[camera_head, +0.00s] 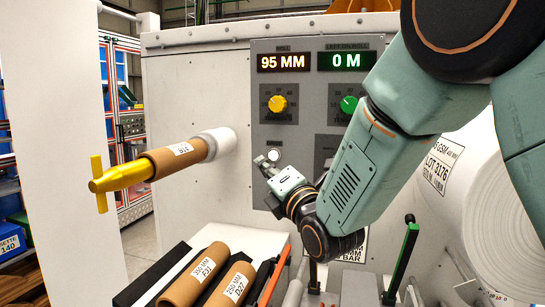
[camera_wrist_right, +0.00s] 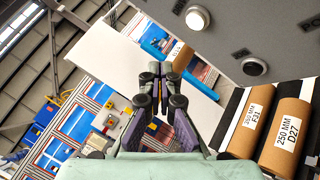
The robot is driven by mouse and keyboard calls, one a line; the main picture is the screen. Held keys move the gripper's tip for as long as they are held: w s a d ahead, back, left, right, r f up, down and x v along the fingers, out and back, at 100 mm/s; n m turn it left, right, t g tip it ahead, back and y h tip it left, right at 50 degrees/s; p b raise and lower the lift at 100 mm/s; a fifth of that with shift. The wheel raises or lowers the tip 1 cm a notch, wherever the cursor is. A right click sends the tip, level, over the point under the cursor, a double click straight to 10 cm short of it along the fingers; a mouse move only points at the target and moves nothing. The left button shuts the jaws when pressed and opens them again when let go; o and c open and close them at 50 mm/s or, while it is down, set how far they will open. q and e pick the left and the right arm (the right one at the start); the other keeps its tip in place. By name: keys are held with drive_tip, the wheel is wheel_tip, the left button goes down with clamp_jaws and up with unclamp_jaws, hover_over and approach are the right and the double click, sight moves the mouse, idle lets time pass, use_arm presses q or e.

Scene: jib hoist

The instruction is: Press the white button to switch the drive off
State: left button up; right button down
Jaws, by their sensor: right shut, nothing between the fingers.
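The white button (camera_head: 273,155) sits on the grey control panel (camera_head: 308,85), just above and right of my right gripper's fingertips in the head view. In the right wrist view the white button (camera_wrist_right: 197,18) looks bright and round on the panel at the top, up and right of the fingers and apart from them in the picture. My right gripper (camera_head: 265,165) is shut and empty in front of the panel. Its closed fingers also show in the wrist view (camera_wrist_right: 160,78). Contact with the button cannot be told from the head view. My left gripper is out of view.
A black button (camera_wrist_right: 254,66) is on the same panel. Above are a yellow knob (camera_head: 277,103), a green knob (camera_head: 349,104) and displays reading 95 MM (camera_head: 282,62) and 0 M (camera_head: 346,60). A cardboard core (camera_head: 178,158) on a yellow-tipped shaft juts out left. Brown cores (camera_head: 196,275) lie below.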

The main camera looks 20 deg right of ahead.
idle(0.8)
drive_tip(key=s+m+p, duration=0.1)
drive_tip(key=m, duration=0.5)
drive_tip(key=s+a+m+p, duration=0.1)
drive_tip(key=m, duration=0.5)
drive_tip(key=s+a+m+t+p, duration=0.1)
drive_tip(key=m, duration=0.6)
